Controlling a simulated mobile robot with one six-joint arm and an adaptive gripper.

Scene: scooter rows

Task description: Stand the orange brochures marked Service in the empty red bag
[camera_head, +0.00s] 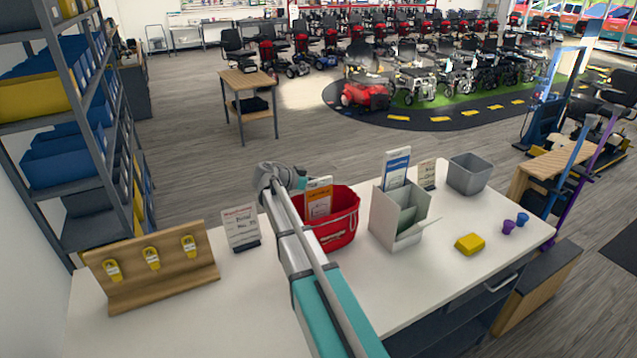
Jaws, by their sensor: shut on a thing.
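The orange brochures (318,206), with a white top edge, are upright at the red bag (340,233). Their lower part is hidden behind the bag's near rim and my arm, so I cannot tell whether they touch the bottom. My gripper (303,181) is at the brochures' upper left edge, shut on them; its fingertips are mostly hidden. The lettering on the brochures is too small to read. Nothing else shows inside the bag.
A white divided holder (389,217) with blue brochures (397,168) stands right of the bag. A sign (241,228) stands left. A wooden key board (150,265), grey bin (469,174), yellow block (470,244) and purple cups (508,227) are also on the white table (230,315).

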